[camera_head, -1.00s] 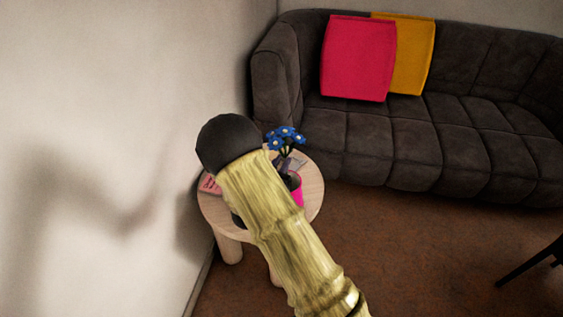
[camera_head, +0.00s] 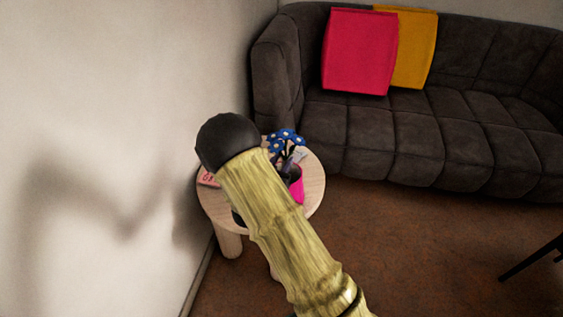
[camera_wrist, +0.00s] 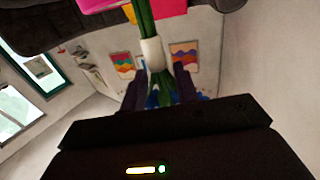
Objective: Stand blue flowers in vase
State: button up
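The blue flowers (camera_head: 284,138) show just right of my arm's end in the head view. In the wrist view their blue heads (camera_wrist: 160,93), green stems (camera_wrist: 146,18) and white band (camera_wrist: 153,55) run between the two dark fingers of my gripper (camera_wrist: 159,82), which appears shut on the bunch. The wrist picture looks upside down. The pink vase (camera_head: 297,190) stands on the round table, partly behind my arm. A pink edge (camera_wrist: 95,5) at the top of the wrist view may be the vase. The stem ends are out of view, so I cannot tell whether they are inside it.
The round wooden table (camera_head: 316,188) also holds a pinkish item (camera_head: 208,180) at its left. The dark sofa (camera_head: 385,135) with a pink cushion (camera_head: 358,52) and a yellow cushion (camera_head: 415,48) stands behind. The white wall is close on the left. Open floor lies right.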

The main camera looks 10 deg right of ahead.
jog(key=shift+o, duration=0.9)
jog(key=shift+w, duration=0.1)
jog(key=shift+s+a, duration=0.15)
jog(key=shift+s, duration=0.1)
jog(key=v, duration=1.7)
jog(key=shift+p, duration=0.3)
